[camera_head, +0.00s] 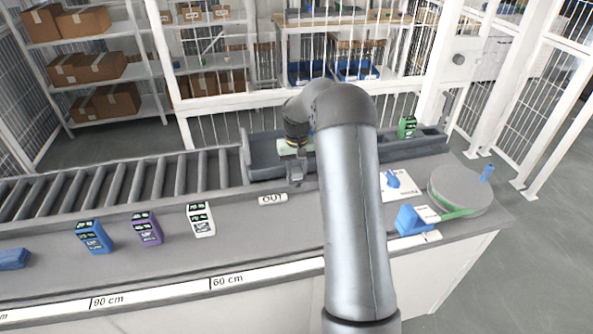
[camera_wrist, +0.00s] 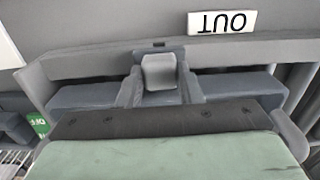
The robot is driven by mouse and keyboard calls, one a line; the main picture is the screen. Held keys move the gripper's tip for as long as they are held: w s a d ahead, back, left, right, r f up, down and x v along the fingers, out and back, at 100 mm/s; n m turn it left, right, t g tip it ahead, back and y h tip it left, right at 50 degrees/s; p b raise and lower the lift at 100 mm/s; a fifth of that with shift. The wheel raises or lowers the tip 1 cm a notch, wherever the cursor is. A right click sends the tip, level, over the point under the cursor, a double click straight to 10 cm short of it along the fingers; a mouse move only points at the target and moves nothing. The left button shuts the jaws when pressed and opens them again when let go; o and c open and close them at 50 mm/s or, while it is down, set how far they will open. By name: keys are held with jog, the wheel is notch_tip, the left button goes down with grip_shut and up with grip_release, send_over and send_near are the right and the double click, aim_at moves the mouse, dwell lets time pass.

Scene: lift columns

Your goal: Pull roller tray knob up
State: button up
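My gripper (camera_head: 296,178) points down at the front edge of the roller line, just behind the OUT label (camera_head: 272,199). In the wrist view, my gripper's two dark fingers (camera_wrist: 160,88) stand on either side of a small light grey block (camera_wrist: 159,70), which looks like the tray knob. Whether the fingers press on it cannot be told. The grey roller tray (camera_head: 265,151) lies behind and beside my gripper; my arm hides its middle. In the wrist view the OUT label (camera_wrist: 222,22) appears upside down beyond the block.
Blue (camera_head: 94,237), purple (camera_head: 146,228) and white (camera_head: 201,219) boxes stand on the counter at left. A green box (camera_head: 407,128) stands at the line's right end. A blue device (camera_head: 413,220) and a round grey turntable (camera_head: 460,188) are at right. Mesh fencing is behind.

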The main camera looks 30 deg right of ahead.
aim_at(296, 170)
jog(key=shift+r, duration=0.2)
dwell(0.4)
jog(key=shift+r+p, duration=0.5)
jog(key=shift+r, duration=0.15)
jog(key=o, duration=0.8)
jog(key=shift+r, duration=0.1)
notch_tip(296, 170, up, 9)
jog(key=p, duration=0.4)
dwell(0.4)
